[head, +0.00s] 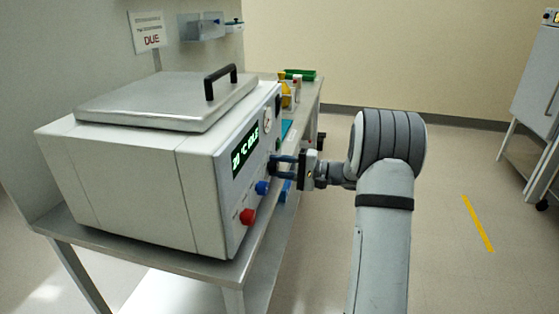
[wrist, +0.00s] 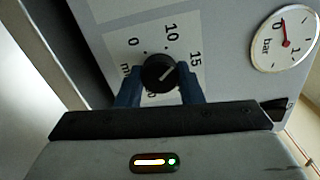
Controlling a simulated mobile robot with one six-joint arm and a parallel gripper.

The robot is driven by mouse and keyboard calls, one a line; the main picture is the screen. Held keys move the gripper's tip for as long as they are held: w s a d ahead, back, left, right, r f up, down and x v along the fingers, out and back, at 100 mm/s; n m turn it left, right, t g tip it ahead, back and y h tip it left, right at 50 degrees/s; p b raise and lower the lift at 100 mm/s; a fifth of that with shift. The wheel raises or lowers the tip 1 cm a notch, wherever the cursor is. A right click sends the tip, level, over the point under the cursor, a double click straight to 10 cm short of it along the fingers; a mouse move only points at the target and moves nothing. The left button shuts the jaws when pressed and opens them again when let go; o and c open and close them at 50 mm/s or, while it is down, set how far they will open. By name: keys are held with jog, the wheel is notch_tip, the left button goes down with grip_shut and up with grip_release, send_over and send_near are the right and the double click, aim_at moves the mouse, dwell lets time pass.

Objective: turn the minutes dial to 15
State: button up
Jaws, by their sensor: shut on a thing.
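The minutes dial (wrist: 157,73) is a small black round knob on a white printed scale (wrist: 187,40) with 0, 10 and 15 visible. Its pale pointer mark slants up and right, between 10 and 15. The lower part of the scale is partly hidden by my gripper. My gripper (wrist: 159,80) is shut on the dial, with one blue finger on each side of the knob. In the head view my gripper (head: 284,165) reaches the front panel of the grey box-shaped machine (head: 140,170) from the right; the dial is hidden there.
A pressure gauge marked bar (wrist: 286,40) sits right of the dial. The front panel has a lit display (head: 246,148), a blue button (head: 262,187) and a red button (head: 247,216). Yellow and green items (head: 295,78) stand behind.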

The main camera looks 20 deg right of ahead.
jog(key=m+p, duration=0.4)
jog(key=m, duration=0.1)
jog(key=shift+r, duration=0.1)
jog(key=shift+m+p, duration=0.85)
jog(key=shift+m, duration=0.15)
jog(key=shift+f, duration=0.2)
jog(key=o, duration=1)
jog(key=shift+c, duration=0.2)
jog(key=v, duration=0.8)
